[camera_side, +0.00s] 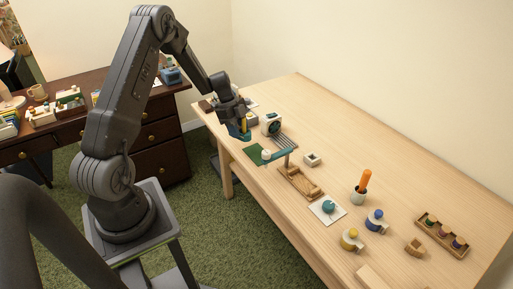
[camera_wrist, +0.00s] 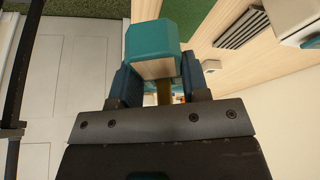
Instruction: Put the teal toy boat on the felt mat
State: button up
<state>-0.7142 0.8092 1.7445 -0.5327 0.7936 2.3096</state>
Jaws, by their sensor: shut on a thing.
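The teal toy boat (camera_wrist: 153,40) is between the blue-padded fingers of my gripper (camera_wrist: 160,74), shut on it; its teal end and a wood-coloured face show in the wrist view. In the side view my gripper (camera_side: 243,125) is over the table's near left edge, with the boat (camera_side: 238,134) partly hidden below it. The green felt mat (camera_side: 252,153) lies on the table just in front and slightly right of the gripper. Part of a green patch, likely the mat (camera_wrist: 198,20), shows in the wrist view. The boat looks above the table, apart from the mat.
A small white item (camera_side: 266,155) is at the mat's right edge.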

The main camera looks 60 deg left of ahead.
send_over(259, 154)
jog(key=a, duration=0.1)
jog(key=f, duration=0.3)
jog(key=shift+s+f, duration=0.25)
jog(key=shift+f, duration=2.1)
jog(key=shift+f, duration=0.1)
jog(key=o, duration=0.9)
